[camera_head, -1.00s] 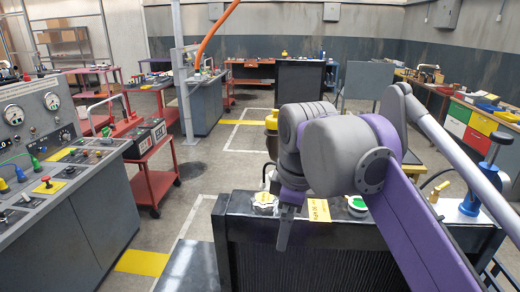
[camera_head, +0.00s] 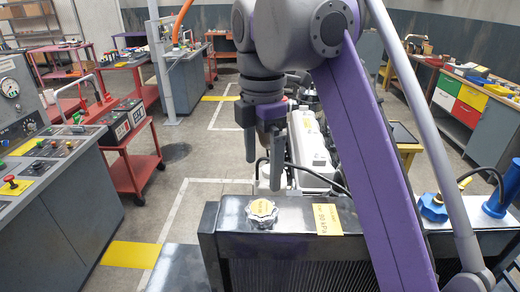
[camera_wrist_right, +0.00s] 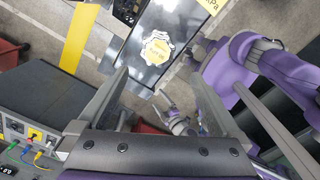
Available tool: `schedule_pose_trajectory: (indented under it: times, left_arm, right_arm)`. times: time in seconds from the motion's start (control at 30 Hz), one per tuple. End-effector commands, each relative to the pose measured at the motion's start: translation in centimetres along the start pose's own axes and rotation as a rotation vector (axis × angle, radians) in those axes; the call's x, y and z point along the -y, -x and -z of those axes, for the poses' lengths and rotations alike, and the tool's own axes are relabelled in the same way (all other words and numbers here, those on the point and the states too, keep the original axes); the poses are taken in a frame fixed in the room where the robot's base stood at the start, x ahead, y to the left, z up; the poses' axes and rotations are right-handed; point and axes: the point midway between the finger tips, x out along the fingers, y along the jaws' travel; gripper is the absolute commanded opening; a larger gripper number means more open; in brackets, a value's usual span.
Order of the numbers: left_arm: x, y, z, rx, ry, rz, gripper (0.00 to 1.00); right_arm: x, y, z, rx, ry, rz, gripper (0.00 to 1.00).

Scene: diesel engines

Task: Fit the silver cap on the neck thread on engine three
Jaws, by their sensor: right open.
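The silver cap (camera_head: 262,212) has a scalloped rim and a yellow label on top. It sits on the left part of the black radiator top (camera_head: 290,225); I cannot tell what is under it. My right gripper (camera_head: 263,175) is open and empty, fingers down, above and behind the cap in the head view. In the right wrist view the cap (camera_wrist_right: 157,47) shows beyond the two fingers (camera_wrist_right: 157,85), apart from them. I cannot make out the neck thread. My left gripper is not in the head view; purple arm parts of mine show in the right wrist view.
A yellow pressure label (camera_head: 327,218) lies right of the cap. My arm covers the radiator top farther right. A blue knob (camera_head: 433,207) and blue tool (camera_head: 497,200) stand at right. Engine parts with a light cover (camera_head: 310,145) are behind. A control desk (camera_head: 60,190) stands left.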

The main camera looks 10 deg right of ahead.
Motion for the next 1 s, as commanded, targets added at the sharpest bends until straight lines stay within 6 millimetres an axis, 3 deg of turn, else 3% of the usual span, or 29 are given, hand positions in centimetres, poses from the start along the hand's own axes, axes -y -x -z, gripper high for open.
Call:
schedule_pose_trajectory:
  times: [0.3, 0.5, 1.0]
  left_arm:
    - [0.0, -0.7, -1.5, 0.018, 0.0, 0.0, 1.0]
    - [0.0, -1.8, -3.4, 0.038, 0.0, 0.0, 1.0]
    - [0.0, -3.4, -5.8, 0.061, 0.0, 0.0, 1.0]
  right_arm:
    - [0.1, -3.5, 0.0, -0.001, -0.001, 0.003, 1.0]
    - [0.1, -5.2, 0.0, -0.001, -0.001, 0.001, 1.0]
    - [0.0, -9.2, 0.0, 0.001, -0.002, -0.001, 1.0]
